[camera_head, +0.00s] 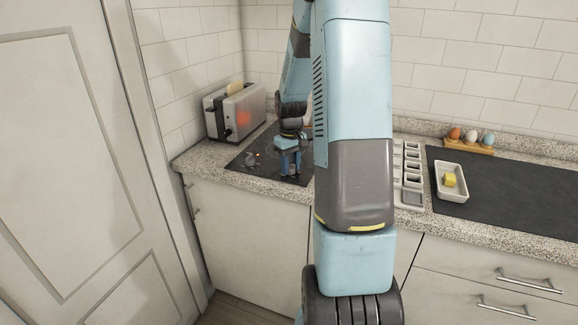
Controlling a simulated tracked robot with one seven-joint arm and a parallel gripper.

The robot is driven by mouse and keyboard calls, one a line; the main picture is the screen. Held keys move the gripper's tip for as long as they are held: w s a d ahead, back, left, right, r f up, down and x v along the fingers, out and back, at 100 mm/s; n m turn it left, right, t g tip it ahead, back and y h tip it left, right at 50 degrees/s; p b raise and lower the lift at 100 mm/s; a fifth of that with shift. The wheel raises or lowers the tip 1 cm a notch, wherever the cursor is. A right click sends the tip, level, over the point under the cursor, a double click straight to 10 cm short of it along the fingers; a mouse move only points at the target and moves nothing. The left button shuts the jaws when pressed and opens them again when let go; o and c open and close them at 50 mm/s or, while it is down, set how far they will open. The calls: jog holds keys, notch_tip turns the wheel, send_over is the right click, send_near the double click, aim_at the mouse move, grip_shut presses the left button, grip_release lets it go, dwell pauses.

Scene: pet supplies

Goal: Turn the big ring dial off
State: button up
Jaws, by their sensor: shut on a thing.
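The black hob (266,166) lies on the left part of the counter. My gripper (289,172) reaches down to the front right part of the hob, its jaws low at the surface. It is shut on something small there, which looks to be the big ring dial. The dial itself is hidden by the fingers, so its setting cannot be read. Small grey shapes (250,158) show on the hob left of my gripper, too small to make out.
A toaster (233,112) with bread and an orange-red glow on its side stands behind the hob, in the corner. Right of my arm are a compartment tray (411,177), a white dish (452,193) with a yellow piece, and an egg holder (471,144). The dark mat (510,205) is mostly bare.

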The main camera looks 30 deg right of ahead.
jog(key=n, duration=0.4)
jog(key=shift+n, duration=0.3)
jog(key=n, duration=0.3)
jog(key=shift+n, duration=0.4)
jog(key=n, duration=0.3)
jog(key=shift+n, duration=2)
jog(key=o, duration=1)
jog(key=shift+o, duration=0.2)
notch_tip(320, 180, up, 14)
jog(key=shift+f, duration=0.15)
